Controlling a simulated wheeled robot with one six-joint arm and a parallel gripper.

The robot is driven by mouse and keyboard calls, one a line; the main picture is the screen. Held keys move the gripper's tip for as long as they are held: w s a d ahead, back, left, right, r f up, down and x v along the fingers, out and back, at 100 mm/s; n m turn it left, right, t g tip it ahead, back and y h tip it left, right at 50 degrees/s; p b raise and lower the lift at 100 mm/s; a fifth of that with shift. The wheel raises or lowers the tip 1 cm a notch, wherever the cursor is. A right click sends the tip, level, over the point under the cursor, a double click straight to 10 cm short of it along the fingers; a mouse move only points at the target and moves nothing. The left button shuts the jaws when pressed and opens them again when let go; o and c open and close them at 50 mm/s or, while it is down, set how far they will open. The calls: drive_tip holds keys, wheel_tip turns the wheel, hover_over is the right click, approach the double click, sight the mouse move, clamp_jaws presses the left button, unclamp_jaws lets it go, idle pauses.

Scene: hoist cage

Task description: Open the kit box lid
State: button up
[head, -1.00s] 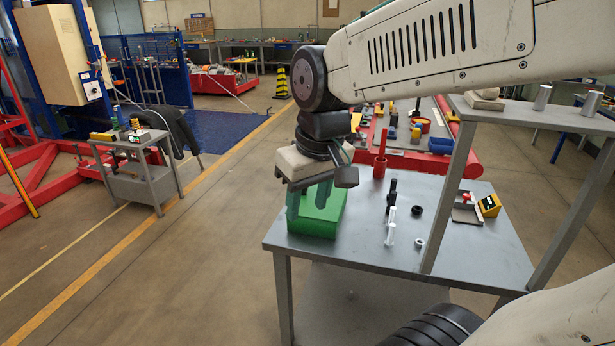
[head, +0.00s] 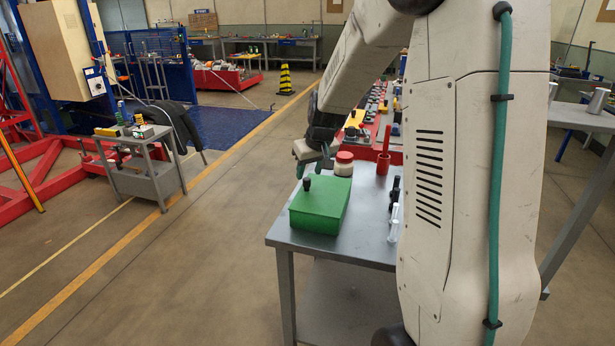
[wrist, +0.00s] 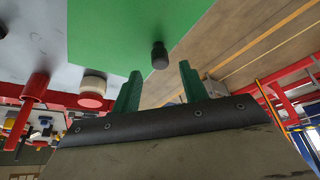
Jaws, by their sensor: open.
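The green kit box (head: 320,206) stands at the near left corner of the grey table, its lid shut. A small black knob (head: 306,183) sticks up from its top and also shows in the wrist view (wrist: 160,55). My gripper (head: 315,168) is tilted low at the far side of the box, its green fingers spread and empty. In the wrist view, the knob lies just ahead of the gap between the fingertips (wrist: 160,68), apart from both. The arm hides part of the table's right side.
A white jar with a red lid (head: 344,163) stands just behind the box, close to my gripper. A red cylinder (head: 383,163) stands farther right. Black and clear parts (head: 394,215) lie right of the box.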

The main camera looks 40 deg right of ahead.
sight(307, 179)
drive_tip(key=shift+x, duration=1.5)
clamp_jaws()
drive_tip(key=shift+s+r, duration=0.1)
drive_tip(key=shift+r, duration=0.05)
